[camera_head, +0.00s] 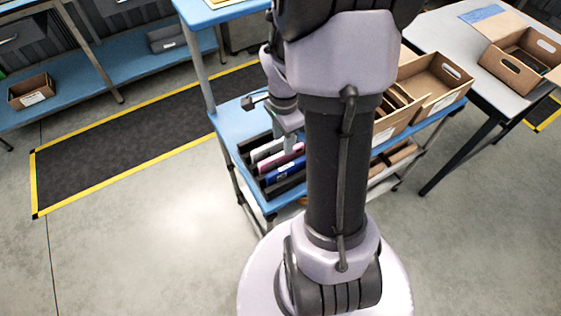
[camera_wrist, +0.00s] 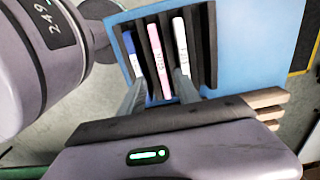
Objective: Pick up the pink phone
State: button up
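The pink phone (camera_head: 281,160) stands on edge in a slot of a black rack (camera_head: 247,152) on the blue cart top. In the wrist view the pink phone (camera_wrist: 159,62) is between a blue phone (camera_wrist: 132,55) and a white phone (camera_wrist: 180,45). My gripper (camera_wrist: 160,84) is open, its two grey fingers apart on either side of the pink phone's near end. I cannot tell whether they touch it. In the head view my gripper (camera_head: 291,138) is over the rack, and my arm hides part of the cart.
Brown cartons (camera_head: 437,80) stand tilted on the cart to the right of my arm. A grey table (camera_head: 462,40) with another carton (camera_head: 520,60) stands at the far right. A blue shelf (camera_head: 130,72) with a small box (camera_head: 32,92) is at the left.

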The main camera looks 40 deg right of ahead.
aim_at(282, 153)
notch_tip(282, 153, down, 6)
jog(key=b, duration=0.3)
jog(key=shift+w, duration=0.15)
jog(key=shift+r, duration=0.15)
grip_shut()
